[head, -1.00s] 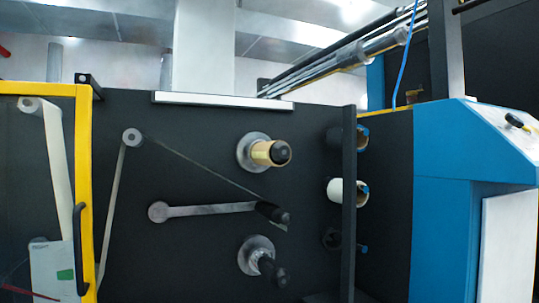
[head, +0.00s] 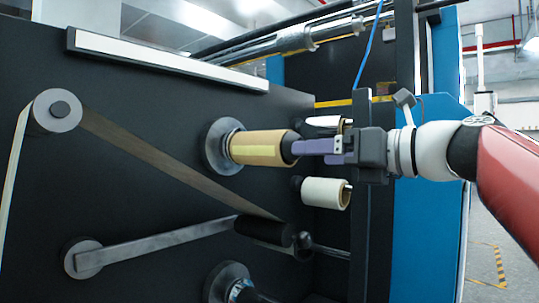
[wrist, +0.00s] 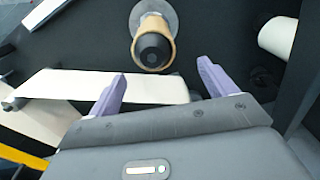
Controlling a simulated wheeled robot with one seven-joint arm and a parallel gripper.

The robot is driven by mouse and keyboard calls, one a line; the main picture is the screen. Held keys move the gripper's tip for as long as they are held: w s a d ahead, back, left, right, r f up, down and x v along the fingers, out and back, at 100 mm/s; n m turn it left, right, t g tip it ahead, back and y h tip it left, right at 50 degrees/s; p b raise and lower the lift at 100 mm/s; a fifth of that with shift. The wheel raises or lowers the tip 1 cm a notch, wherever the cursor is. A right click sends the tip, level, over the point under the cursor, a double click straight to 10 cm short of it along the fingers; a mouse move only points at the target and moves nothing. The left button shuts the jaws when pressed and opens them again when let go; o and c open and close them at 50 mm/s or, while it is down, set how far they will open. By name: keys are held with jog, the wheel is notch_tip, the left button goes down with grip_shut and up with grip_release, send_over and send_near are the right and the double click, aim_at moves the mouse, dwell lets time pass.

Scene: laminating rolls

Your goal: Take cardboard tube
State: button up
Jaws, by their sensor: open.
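The tan cardboard tube (head: 262,147) sits on a dark spindle with a round grey flange (head: 222,146) on the black machine panel. The spindle's black end sticks out of it. In the wrist view the tube (wrist: 152,27) is seen nearly end-on, ahead of and above the space between the fingers. My gripper (head: 318,150) has purple fingers and is open and empty, just to the right of the spindle's end in the head view. In the wrist view my gripper (wrist: 163,83) has its fingers spread apart, with the tube beyond their tips. Contact cannot be told.
White rolls (head: 326,192) sit on spindles behind my gripper. A dark upright post (head: 361,235) stands close by it. Below the tube are a roller arm (head: 160,256) with a black roller (head: 264,230) and another spindle (head: 240,290). A web strip (head: 150,150) runs diagonally left of the tube.

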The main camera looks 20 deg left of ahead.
aim_at(285, 161)
jog(key=shift+m+y, duration=0.3)
jog(key=shift+m, duration=0.1)
jog(key=x, duration=0.2)
jog(key=r+x, duration=0.1)
jog(key=x, duration=0.5)
jog(key=shift+a+r, duration=0.2)
jog(key=shift+c, duration=0.3)
jog(key=c, duration=0.9)
jog(key=shift+c, duration=0.6)
jog(key=shift+r, duration=0.1)
